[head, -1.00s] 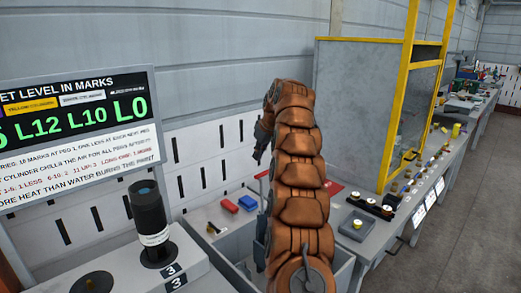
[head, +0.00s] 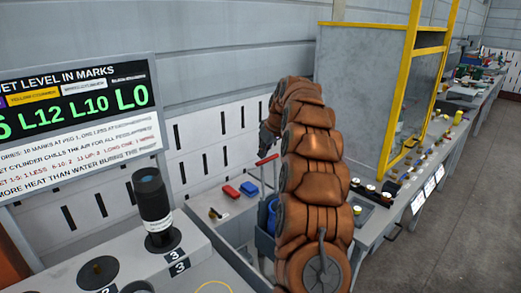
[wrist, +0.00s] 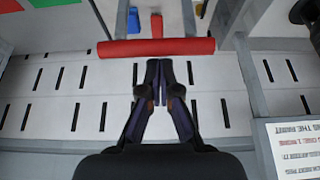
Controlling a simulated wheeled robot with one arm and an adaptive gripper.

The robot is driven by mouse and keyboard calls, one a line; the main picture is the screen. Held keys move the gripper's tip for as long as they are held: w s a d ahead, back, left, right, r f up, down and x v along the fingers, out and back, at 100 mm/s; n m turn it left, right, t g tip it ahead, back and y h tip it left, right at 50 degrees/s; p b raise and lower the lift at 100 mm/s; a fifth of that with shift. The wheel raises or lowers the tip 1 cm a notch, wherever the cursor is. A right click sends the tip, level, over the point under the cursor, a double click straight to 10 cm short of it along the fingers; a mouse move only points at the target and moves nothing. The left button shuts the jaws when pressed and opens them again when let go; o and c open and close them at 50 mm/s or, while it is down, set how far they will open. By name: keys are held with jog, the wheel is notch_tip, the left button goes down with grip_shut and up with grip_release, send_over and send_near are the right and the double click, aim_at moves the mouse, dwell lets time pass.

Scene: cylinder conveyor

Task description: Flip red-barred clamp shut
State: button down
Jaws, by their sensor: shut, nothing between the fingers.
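The clamp's red bar (head: 267,160) shows just left of my arm in the head view, on a grey upright post. In the wrist view the red bar (wrist: 190,47) lies crosswise, just beyond my gripper (wrist: 153,62). The fingers are together and empty, pointing at the bar's middle. I cannot tell whether they touch it. In the head view my gripper (head: 266,142) is just above the bar, partly hidden by my arm. My arm hides much of the clamp's lower part.
Blue (head: 230,191) and red (head: 249,188) blocks lie on the bench left of the clamp. A black cylinder (head: 152,202) stands nearer, below a level display (head: 80,130). A yellow-framed screen (head: 368,95) stands right of my arm. The slotted wall (head: 205,150) is behind.

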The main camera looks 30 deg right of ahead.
jog(key=shift+s, duration=0.3)
jog(key=shift+s+f+b, duration=0.15)
jog(key=shift+b, duration=0.25)
